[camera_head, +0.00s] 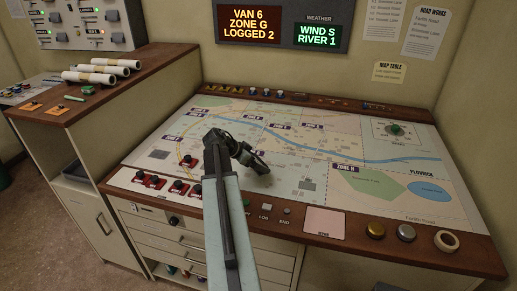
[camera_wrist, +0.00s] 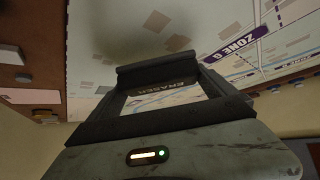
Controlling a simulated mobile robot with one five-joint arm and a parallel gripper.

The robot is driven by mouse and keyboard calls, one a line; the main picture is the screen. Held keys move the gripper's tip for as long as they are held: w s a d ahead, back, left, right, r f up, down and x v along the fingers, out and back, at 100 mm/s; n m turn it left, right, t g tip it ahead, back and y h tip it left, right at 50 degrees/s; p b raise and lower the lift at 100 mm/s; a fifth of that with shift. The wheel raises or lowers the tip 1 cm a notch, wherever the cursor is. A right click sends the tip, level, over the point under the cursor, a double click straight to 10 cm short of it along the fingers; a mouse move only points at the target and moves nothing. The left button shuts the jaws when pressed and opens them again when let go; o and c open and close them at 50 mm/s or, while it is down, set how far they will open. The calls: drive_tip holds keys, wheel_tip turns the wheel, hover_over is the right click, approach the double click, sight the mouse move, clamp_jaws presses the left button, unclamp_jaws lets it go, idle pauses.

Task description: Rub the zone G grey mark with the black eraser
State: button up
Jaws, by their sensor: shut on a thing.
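My gripper (camera_head: 257,164) is low over the middle of the map table, shut on the black eraser. In the wrist view the dark eraser (camera_wrist: 166,86), with its lettering upside down, sits between the jaws. Whether it touches the map cannot be told. The purple ZONE G label (camera_wrist: 238,46) lies on the map to the right of the gripper in the wrist view. A faint grey smudge (camera_head: 159,154) shows on the map's left part in the head view, left of my gripper. A dim patch left of the jaws in the wrist view may be shadow.
The map (camera_head: 300,165) is flat and mostly bare. Red-based knobs (camera_head: 152,181) line its front left edge. Two round buttons (camera_head: 375,231) and a tape roll (camera_head: 446,241) stand front right. Paper rolls (camera_head: 100,72) lie on the left cabinet.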

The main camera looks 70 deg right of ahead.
drive_tip(key=shift+r+p, duration=2)
drive_tip(key=shift+r, duration=0.35)
drive_tip(key=shift+f, duration=0.1)
